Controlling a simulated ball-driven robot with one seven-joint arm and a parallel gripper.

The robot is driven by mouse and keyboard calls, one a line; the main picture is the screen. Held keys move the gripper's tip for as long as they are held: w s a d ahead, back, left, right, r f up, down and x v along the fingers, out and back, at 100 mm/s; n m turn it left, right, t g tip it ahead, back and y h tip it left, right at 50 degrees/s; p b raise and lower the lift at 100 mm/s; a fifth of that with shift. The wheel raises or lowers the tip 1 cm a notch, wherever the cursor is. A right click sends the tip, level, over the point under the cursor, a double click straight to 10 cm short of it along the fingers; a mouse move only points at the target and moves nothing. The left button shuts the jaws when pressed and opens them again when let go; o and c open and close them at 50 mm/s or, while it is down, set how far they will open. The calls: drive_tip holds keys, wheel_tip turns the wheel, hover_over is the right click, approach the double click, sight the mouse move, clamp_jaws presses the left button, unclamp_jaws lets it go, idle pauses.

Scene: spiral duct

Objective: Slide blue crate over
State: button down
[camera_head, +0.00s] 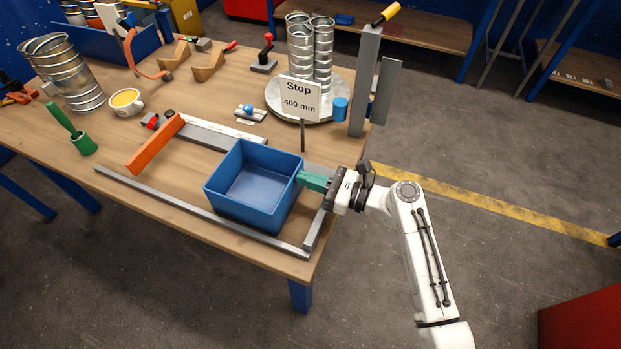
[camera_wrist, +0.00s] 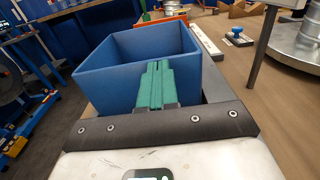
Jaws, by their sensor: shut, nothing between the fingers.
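The blue crate (camera_head: 232,207) is open-topped and looks empty. It stands upright near the front right corner of the wooden table, between a long front rail and a rear rail. It also fills the upper left of the wrist view (camera_wrist: 110,85). My gripper (camera_head: 303,178) comes in from the right with its green fingers shut and nothing between them. In the wrist view the fingertips (camera_wrist: 158,68) lie against or very close to the crate's near right wall. I cannot tell whether they touch it.
A front rail (camera_head: 190,207) edges the table, and an orange bar (camera_head: 155,144) lies left of the crate. Behind are a "Stop 400 mm" sign (camera_head: 300,98), a round plate (camera_head: 275,103) with spiral ducts and a grey post (camera_head: 363,85). Bare tabletop lies left of the crate.

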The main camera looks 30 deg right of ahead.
drive_tip(key=x, duration=1.6)
drive_tip(key=shift+w+a+p, duration=0.2)
drive_tip(key=shift+p, duration=0.1)
drive_tip(key=shift+s, duration=0.1)
